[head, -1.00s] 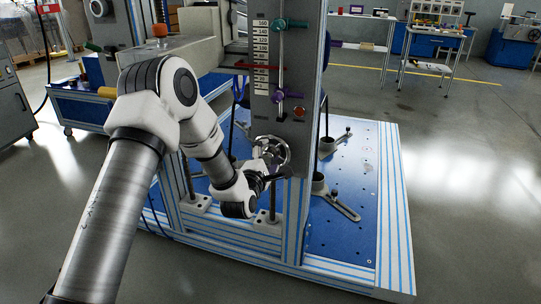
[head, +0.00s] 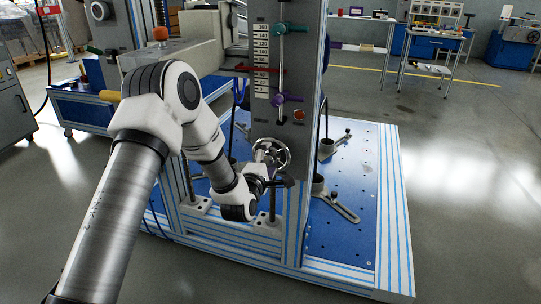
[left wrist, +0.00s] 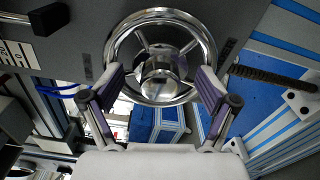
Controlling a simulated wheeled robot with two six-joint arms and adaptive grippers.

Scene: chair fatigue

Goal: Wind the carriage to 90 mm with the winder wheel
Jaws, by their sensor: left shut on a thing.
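The winder wheel (head: 287,153) is a chrome handwheel low on the front of the grey column. In the left wrist view the wheel (left wrist: 160,14) shows its round rim, spokes and central hub. My left gripper (head: 268,160) is at the wheel. Its two fingers (left wrist: 160,82) are shut on it, one on each side of the hub, over the lower half of the rim. A white scale (head: 261,50) with black numbers runs up the column. A red pointer (head: 244,68) crosses it; its exact reading is too small to tell. My right gripper is not in view.
The blue base plate (head: 345,235) carries clamp arms (head: 335,207). Open floor lies to the right.

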